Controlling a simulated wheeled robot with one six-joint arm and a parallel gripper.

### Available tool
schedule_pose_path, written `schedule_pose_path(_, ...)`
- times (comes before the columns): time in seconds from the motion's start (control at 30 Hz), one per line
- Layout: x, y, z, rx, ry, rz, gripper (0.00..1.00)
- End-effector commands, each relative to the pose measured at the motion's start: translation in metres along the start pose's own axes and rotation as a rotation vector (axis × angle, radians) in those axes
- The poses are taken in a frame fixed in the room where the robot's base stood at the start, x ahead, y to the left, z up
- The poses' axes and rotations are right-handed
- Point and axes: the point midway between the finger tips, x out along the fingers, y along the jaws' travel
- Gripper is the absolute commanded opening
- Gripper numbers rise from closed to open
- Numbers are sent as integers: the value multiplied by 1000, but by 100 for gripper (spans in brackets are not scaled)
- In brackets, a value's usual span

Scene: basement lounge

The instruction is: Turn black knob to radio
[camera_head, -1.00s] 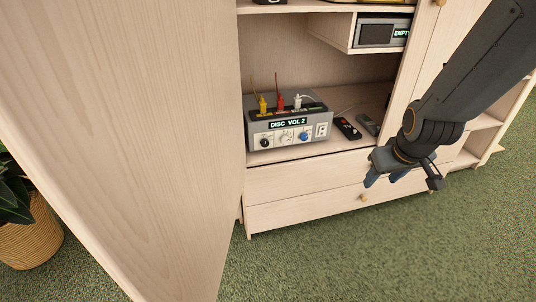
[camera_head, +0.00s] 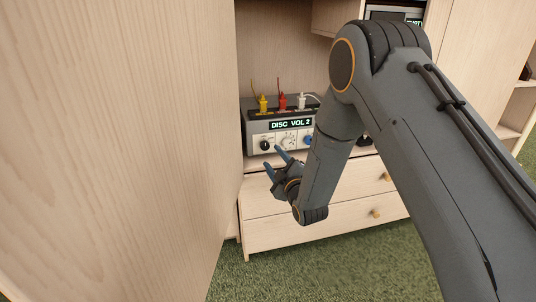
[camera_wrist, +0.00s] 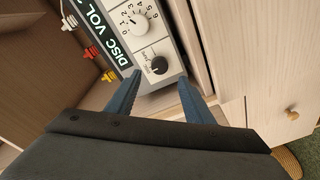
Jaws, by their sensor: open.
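The grey amplifier box (camera_head: 252,137) stands on the cabinet shelf, and its lit display (camera_head: 290,124) reads "DISC VOL 2". The black knob (camera_head: 265,145) is at the left of its front panel; in the wrist view the black knob (camera_wrist: 159,65) lies just beyond the fingertips, between their lines. A white numbered dial (camera_wrist: 134,24) is beside it, and a blue knob (camera_head: 308,140) is farther right. My gripper (camera_head: 273,160) is open and empty, in front of and slightly below the black knob, apart from it. The knob's small labels are too small to read.
Yellow (camera_head: 263,103), red (camera_head: 282,101) and white (camera_head: 301,101) plugs stand on top of the box. A large wooden door panel (camera_head: 120,150) is close on the left. Drawers (camera_head: 300,230) lie below the shelf.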

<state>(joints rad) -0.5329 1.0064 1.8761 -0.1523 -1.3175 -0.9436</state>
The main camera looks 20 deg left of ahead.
Motion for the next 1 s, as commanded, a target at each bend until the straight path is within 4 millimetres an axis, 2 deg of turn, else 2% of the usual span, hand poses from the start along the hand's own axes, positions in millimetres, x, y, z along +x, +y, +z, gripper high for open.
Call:
schedule_pose_path(0.4,59,0,1,2,-2,0,47)
schedule_pose_path(0.6,70,1,1,2,-3,-1,47)
schedule_pose_path(0.83,70,1,0,3,-3,-1,47)
schedule_pose_path(0.87,70,1,0,3,-3,-1,44)
schedule_pose_path(1.0,70,1,0,3,-3,-1,20)
